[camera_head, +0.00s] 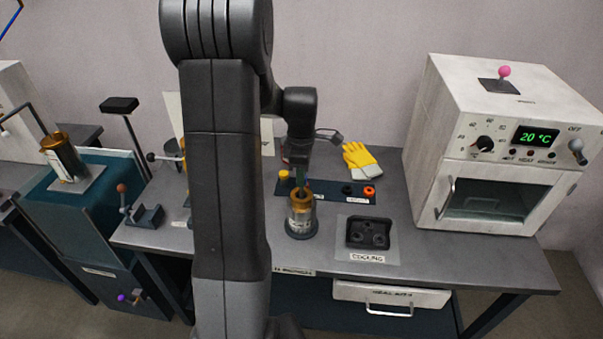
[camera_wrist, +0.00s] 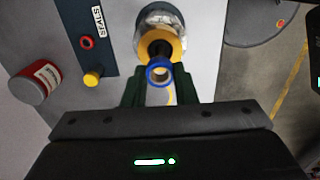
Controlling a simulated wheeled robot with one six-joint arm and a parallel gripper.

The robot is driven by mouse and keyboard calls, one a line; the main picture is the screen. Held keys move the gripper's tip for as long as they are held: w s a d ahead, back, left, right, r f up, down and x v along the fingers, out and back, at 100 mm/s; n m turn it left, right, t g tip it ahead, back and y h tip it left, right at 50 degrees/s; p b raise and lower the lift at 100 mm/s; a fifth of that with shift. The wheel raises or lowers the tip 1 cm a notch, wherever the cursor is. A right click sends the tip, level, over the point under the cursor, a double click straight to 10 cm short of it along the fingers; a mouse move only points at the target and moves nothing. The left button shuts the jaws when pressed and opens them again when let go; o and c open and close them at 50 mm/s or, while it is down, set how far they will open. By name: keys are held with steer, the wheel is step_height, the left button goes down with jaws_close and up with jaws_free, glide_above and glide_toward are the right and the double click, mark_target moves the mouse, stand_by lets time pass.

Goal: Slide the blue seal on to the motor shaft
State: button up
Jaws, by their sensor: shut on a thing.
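The blue seal (camera_wrist: 159,72) is a small ring between the green fingertips of my gripper (camera_wrist: 160,88) in the wrist view. My gripper is shut on it. The motor (camera_wrist: 166,22) has a copper-yellow top with a dark shaft (camera_wrist: 160,47) in its middle. The seal's far edge overlaps the shaft in this view; I cannot tell whether it is around the shaft or short of it. In the head view the motor (camera_head: 300,222) stands upright on the bench, with my gripper (camera_head: 302,182) right above it. The seal is too small there to make out clearly.
The dark seal strip (camera_head: 325,194) behind the motor holds a yellow piece (camera_head: 284,175), a black ring (camera_head: 347,190) and an orange ring (camera_head: 369,191). A black cooling tray (camera_head: 368,232) stands right of the motor. Yellow gloves (camera_head: 362,159) lie behind; a white oven (camera_head: 490,150) is at right.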

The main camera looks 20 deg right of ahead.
steer(key=shift+f+b, duration=1)
steer(key=shift+f, duration=0.4)
steer(key=o, duration=1.1)
steer(key=shift+c, duration=0.2)
step_height(320, 180, up, 14)
steer(key=shift+b, duration=0.3)
steer(key=shift+f, duration=0.15)
